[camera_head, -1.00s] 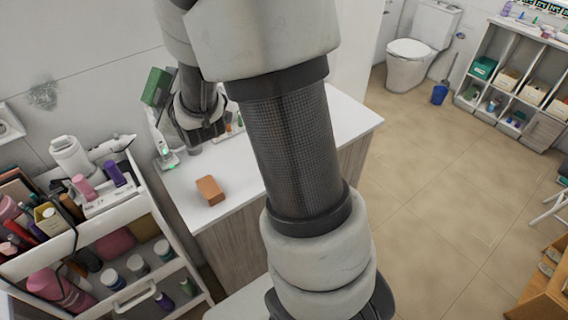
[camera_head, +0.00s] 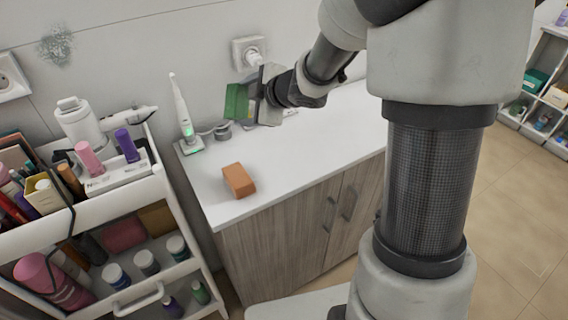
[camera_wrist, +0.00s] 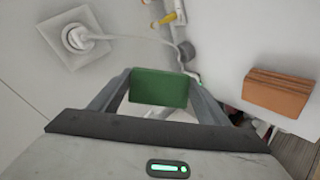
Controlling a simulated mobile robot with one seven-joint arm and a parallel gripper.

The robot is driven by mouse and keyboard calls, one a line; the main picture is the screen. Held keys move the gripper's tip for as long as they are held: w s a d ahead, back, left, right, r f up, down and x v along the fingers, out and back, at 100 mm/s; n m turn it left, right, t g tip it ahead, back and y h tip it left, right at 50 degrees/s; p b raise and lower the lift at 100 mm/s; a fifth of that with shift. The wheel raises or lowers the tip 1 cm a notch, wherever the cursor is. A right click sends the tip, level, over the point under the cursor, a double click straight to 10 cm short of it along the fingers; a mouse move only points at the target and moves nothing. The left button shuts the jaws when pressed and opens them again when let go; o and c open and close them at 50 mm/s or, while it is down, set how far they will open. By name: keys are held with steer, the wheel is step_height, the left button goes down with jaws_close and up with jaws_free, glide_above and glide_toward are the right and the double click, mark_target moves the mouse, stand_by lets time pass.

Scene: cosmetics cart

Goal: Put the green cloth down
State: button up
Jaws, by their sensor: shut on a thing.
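The green cloth (camera_head: 236,103) looks like a small flat green block, held upright above the white counter (camera_head: 212,196) near the wall. My gripper (camera_head: 256,98) is shut on it. In the wrist view the green cloth (camera_wrist: 159,88) sits between the two fingers of my gripper (camera_wrist: 158,90). The cloth appears raised off the counter, though the exact gap cannot be told.
A brown-orange block (camera_head: 239,180) lies on the counter near its front left edge. A white toothbrush-like device (camera_head: 184,118) stands on a base at the counter's back left. A wall socket (camera_head: 249,52) is behind. A loaded cosmetics cart (camera_head: 165,190) stands at left.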

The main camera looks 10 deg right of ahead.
mark_target(237, 109)
steer(key=a+n+g, duration=0.1)
steer(key=s+n+g, duration=0.1)
steer(key=shift+a+f+n+y+p, duration=0.1)
steer(key=shift+a+n+y+p, duration=0.2)
steer(key=shift+a+n+p, duration=0.1)
steer(key=shift+s+a+f+n+g, duration=0.15)
steer(key=shift+s+a+n+g, duration=0.1)
steer(key=shift+n+g, duration=0.3)
steer(key=shift+s+a+f+n+g, duration=0.1)
steer(key=shift+s+a+n+g, duration=0.1)
steer(key=shift+n+g, duration=0.3)
steer(key=s+d+f+n+g+h+p, duration=0.1)
steer(key=s+d+n+h+p, duration=0.4)
steer(key=d+n, duration=0.5)
steer(key=f+n, duration=0.1)
steer(key=n, duration=0.6)
steer(key=shift+s+d+f, duration=0.15)
steer(key=shift+d+f, duration=0.15)
steer(key=shift+d, duration=0.05)
steer(key=shift+n+g, duration=0.25)
step_height(237, 109, down, 10)
steer(key=b, duration=0.4)
steer(key=shift+r+b, duration=0.15)
steer(key=shift+b, duration=0.15)
steer(key=shift+c, duration=0.4)
steer(key=shift+r, duration=0.15)
steer(key=o, duration=1)
